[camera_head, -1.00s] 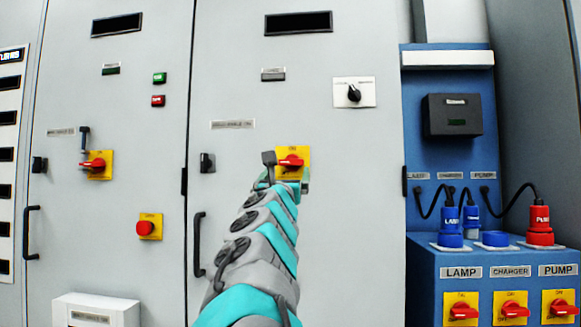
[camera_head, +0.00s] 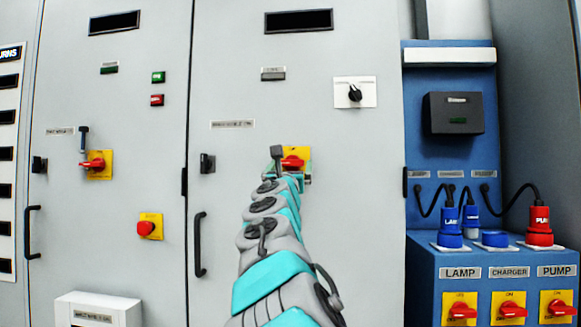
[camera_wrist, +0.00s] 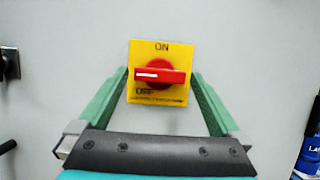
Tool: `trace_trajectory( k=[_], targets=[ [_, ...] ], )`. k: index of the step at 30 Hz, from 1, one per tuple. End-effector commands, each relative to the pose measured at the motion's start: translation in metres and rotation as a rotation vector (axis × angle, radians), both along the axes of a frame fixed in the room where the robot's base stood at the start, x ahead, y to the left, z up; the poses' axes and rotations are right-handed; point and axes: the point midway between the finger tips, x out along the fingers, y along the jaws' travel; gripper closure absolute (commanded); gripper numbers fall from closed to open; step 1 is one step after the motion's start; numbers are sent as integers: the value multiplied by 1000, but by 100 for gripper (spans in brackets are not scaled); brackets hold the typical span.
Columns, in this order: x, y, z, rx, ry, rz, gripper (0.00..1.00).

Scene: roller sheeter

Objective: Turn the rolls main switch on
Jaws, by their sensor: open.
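A yellow switch plate with a red rotary handle (camera_wrist: 160,74) is centred in the wrist view, marked ON at the top and OFF at the lower left. The handle lies horizontal, its white mark on the left. In the head view this switch (camera_head: 298,153) is on the middle cabinet door, partly hidden by my arm. My gripper (camera_wrist: 160,78) is open, its green fingers on the left and right of the handle. Whether they touch it or the plate I cannot tell. The label above it is too blurred to read.
A similar red-and-yellow switch (camera_head: 97,165) and a red button (camera_head: 149,227) are on the left door. A black door handle (camera_head: 200,245) is left of my arm. A blue unit (camera_head: 480,255) with plugs and switches stands at the right.

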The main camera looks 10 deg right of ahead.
Motion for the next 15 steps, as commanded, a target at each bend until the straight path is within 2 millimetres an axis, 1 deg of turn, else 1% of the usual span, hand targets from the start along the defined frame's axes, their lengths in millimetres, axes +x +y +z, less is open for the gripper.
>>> trace_trajectory(
  k=[2,3,15],
  targets=[
    [0,0,0,0,0,0,0],
    [0,0,0,0,0,0,2],
    [0,0,0,1,0,0,47]
  ],
)
